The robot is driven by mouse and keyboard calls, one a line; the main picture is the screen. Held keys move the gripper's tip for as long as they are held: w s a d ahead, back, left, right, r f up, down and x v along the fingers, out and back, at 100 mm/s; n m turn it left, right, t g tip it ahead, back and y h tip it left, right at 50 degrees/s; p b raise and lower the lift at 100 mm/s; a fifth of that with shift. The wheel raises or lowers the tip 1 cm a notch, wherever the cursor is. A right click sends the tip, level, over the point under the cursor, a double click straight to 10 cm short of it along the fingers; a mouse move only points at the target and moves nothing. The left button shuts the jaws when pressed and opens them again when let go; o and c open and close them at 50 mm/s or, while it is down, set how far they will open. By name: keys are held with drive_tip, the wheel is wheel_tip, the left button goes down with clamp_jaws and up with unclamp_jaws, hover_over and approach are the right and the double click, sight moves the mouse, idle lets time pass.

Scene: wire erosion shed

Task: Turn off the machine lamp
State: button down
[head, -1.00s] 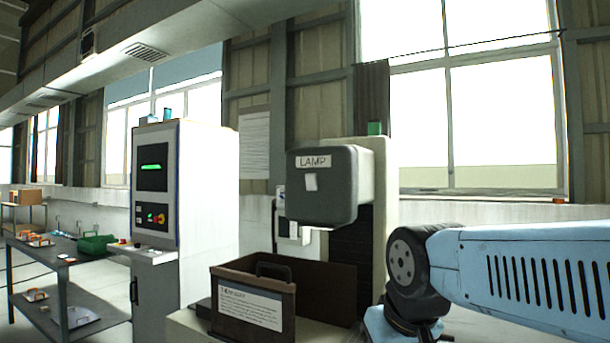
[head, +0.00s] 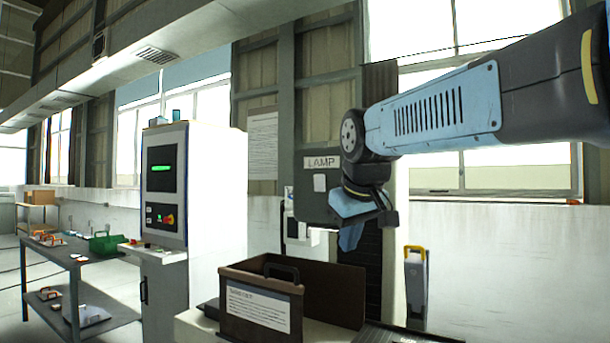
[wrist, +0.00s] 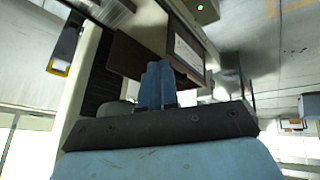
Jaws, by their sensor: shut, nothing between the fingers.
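The machine head is a dark grey box (head: 312,208) with a white LAMP label (head: 321,162) and a small white switch plate (head: 320,183) below the label. My arm reaches in from the right and hides the right part of the box. My gripper (head: 349,240) hangs with its fingers pointing down, just right of the switch plate and lower than it in the picture. I cannot tell its distance from the box. In the wrist view its blue fingers (wrist: 157,84) are together and empty. I cannot tell whether the lamp is lit.
A brown open bin (head: 335,288) with a printed label stands below the machine head. A control cabinet (head: 215,185) with a green-lit screen stands left. A grey case with a yellow handle (head: 415,285) stands right. A workbench (head: 80,262) is far left.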

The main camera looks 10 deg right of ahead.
sight(315, 174)
drive_tip(key=w+a+r+n+t, duration=0.1)
drive_tip(key=w+r+n, duration=0.3)
drive_tip(key=w+r, duration=1.4)
drive_tip(key=shift+a+r+n, duration=0.3)
drive_tip(key=shift+a+r, duration=0.1)
drive_tip(key=shift+r, duration=0.45)
drive_tip(key=shift+w+f, duration=0.15)
drive_tip(key=w+d+f, duration=0.1)
drive_tip(key=w+f, duration=0.3)
drive_tip(key=w, duration=0.1)
drive_tip(key=w+d+f, duration=0.1)
drive_tip(key=w+f, duration=0.2)
drive_tip(key=shift+d, duration=0.35)
drive_tip(key=shift+w+d, duration=0.4)
drive_tip(key=shift+w, duration=0.1)
drive_tip(key=shift+r, duration=0.1)
